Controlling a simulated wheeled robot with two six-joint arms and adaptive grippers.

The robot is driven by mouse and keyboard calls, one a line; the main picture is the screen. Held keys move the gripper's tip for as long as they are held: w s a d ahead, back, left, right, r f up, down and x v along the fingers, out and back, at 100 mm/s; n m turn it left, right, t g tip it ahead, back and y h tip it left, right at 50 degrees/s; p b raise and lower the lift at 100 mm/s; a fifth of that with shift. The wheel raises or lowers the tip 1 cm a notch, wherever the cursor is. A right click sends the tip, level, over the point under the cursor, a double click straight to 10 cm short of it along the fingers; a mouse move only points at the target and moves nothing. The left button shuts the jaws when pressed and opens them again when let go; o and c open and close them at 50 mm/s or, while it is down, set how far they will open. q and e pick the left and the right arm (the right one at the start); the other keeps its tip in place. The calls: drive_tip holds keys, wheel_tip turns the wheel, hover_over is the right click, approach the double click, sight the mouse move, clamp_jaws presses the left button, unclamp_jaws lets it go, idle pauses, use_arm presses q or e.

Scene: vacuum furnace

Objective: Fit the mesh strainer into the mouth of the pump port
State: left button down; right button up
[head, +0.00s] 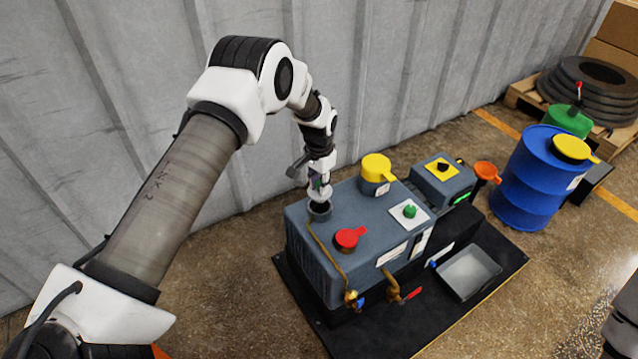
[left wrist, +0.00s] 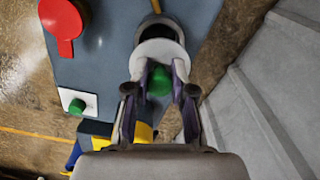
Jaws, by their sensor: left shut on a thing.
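My left gripper (head: 319,187) reaches down over the back left corner of the grey pump housing. In the left wrist view, the left gripper (left wrist: 159,88) is shut on the green knob of the mesh strainer (left wrist: 160,51), whose round white top shows. The pump port (head: 320,212) is a short dark collar directly below the gripper. In the left wrist view the port (left wrist: 155,23) shows just beyond the strainer, which covers part of it. The mesh is hidden, and I cannot tell whether it is inside the mouth. My right gripper is out of view.
A red cap (head: 348,238), a yellow cap (head: 376,168) and a green knob on a white plate (head: 409,212) stand on the housing near the port. A metal tray (head: 468,272) and blue drum (head: 536,180) are to the right. The corrugated wall (head: 405,60) is close behind.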

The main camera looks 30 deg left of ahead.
sight(319, 197)
use_arm(q)
drive_tip(key=shift+f+b, duration=1.65)
drive_tip(key=shift+f, duration=0.95)
drive_tip(key=shift+f, duration=0.3)
drive_tip(key=c, duration=0.9)
unclamp_jaws()
drive_tip(key=shift+r, duration=0.1)
wheel_tip(319, 197, up, 12)
drive_tip(key=shift+f, duration=0.1)
